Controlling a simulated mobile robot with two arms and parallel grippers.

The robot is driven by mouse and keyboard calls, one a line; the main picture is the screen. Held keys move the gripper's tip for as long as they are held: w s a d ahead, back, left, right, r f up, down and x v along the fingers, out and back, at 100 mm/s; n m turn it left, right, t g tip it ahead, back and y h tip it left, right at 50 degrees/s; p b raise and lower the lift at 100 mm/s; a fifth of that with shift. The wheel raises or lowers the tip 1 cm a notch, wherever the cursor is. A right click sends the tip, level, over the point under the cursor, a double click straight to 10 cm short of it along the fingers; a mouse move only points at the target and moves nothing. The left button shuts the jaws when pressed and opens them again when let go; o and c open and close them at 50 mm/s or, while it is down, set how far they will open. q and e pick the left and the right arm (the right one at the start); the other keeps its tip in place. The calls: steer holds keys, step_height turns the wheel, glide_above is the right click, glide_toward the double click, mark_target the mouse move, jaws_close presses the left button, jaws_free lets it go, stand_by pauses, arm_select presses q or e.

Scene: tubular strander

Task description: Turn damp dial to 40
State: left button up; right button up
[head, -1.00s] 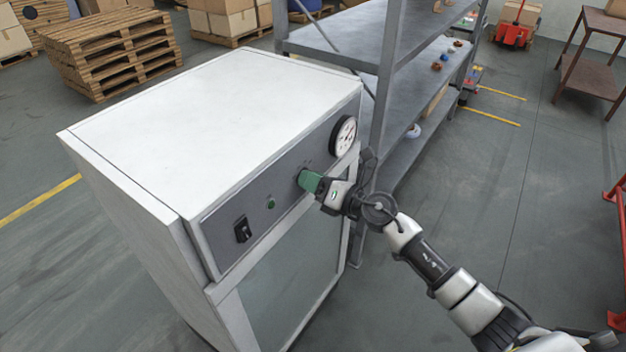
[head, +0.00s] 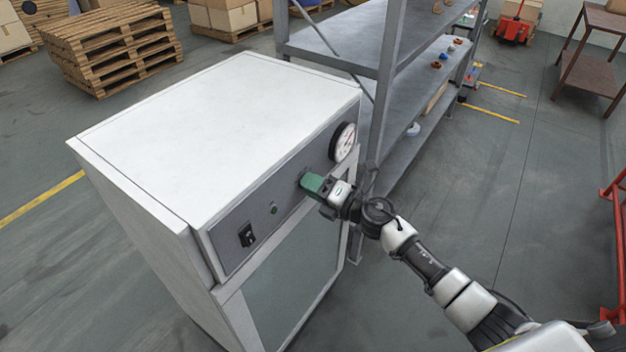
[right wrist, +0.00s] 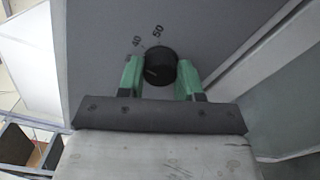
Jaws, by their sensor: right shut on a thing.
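The damp dial (right wrist: 160,66) is a round black knob on the grey front panel of a white cabinet (head: 220,110). The numbers 40 and 50 show above it in the right wrist view. A faint pointer line shows on the knob, on its left part; its exact reading is hard to tell. My right gripper (right wrist: 159,78) has green fingers on either side of the knob and is shut on it. In the head view my right gripper (head: 306,182) reaches the panel and hides the dial. My left gripper is not in view.
The panel also carries a round gauge (head: 343,142), a small green button (head: 273,209) and a black switch (head: 247,235). A grey metal shelf (head: 345,40) stands close behind the cabinet. The floor on the right is mostly clear.

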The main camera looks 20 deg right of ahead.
steer(key=shift+m+p, duration=0.6)
steer(key=shift+m, duration=0.5)
steer(key=o, duration=0.9)
steer(key=shift+s+d, duration=0.1)
steer(key=shift+b+v, duration=1.35)
steer(key=shift+v, duration=3.9)
